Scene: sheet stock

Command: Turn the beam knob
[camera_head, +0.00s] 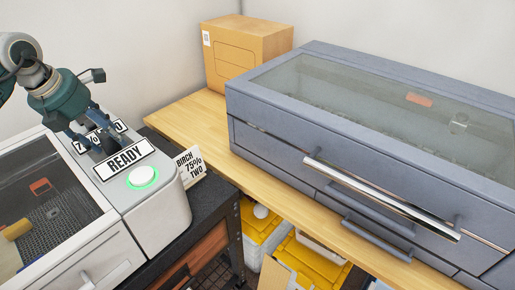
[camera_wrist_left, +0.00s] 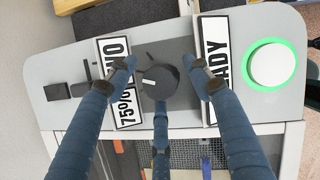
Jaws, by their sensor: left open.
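The beam knob (camera_wrist_left: 160,82) is round and black with a white mark, on the light grey control panel of the machine (camera_head: 165,205). In the wrist view it sits between a label reading 75% (camera_wrist_left: 119,88) and a READY label (camera_wrist_left: 214,55). My left gripper (camera_wrist_left: 164,72) is open, with blue fingers on either side of the knob and a third below it. I cannot tell whether any finger touches it. In the head view my left gripper (camera_head: 92,134) is over the panel behind the READY display (camera_head: 124,158), mostly hiding the knob. My right gripper is not in view.
A white button with a green ring (camera_head: 142,177) is close to the READY display. A card reading BIRCH 75% TWO (camera_head: 190,166) stands beside the machine. A large blue-grey cabinet (camera_head: 290,150) and a cardboard box (camera_head: 245,52) stand on the wooden bench (camera_head: 190,115).

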